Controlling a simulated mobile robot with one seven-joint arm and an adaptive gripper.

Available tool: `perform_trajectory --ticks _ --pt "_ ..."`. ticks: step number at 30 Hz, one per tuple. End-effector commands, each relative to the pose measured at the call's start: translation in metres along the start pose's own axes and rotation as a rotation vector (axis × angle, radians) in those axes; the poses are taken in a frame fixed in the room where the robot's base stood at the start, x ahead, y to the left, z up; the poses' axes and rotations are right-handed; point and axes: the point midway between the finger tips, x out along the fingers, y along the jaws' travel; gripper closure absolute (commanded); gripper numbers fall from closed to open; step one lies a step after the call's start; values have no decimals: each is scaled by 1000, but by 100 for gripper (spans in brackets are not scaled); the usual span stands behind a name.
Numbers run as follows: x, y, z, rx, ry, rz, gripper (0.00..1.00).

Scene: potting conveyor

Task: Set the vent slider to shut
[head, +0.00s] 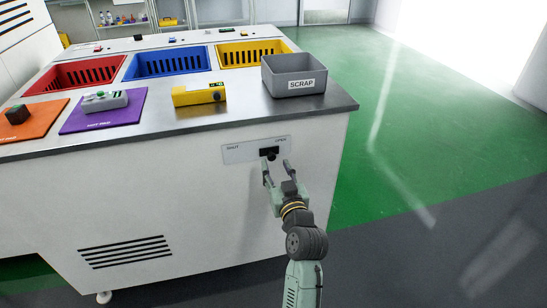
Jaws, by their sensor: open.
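The vent slider is a black knob (271,155) on a pale plate (240,151) on the front of the white cabinet. The plate reads SHUT at its left end and OPEN at its right end. The knob stands toward the right, near OPEN. My gripper (276,164) is open in front of the plate, with its fingers at either side of the knob. I cannot tell whether either finger touches it. The slot around the knob is partly hidden.
A grey SCRAP bin (294,82) stands on the worktop above the plate. A yellow device (199,95) and an orange mat (33,121) and purple mat (75,123) lie to its left. Red, blue and yellow crates sit behind. Green floor at right is clear.

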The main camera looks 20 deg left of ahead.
Motion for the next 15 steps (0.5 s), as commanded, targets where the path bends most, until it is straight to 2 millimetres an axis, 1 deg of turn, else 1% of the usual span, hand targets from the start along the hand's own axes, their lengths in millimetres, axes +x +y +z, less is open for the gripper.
perform_trajectory --ticks 1,6,10,15 --pt "10 0 -3 0 1 -1 60" --pt "34 0 -2 0 1 0 60" --pt "43 0 -1 0 0 1 60" --pt "46 0 0 0 1 1 60"
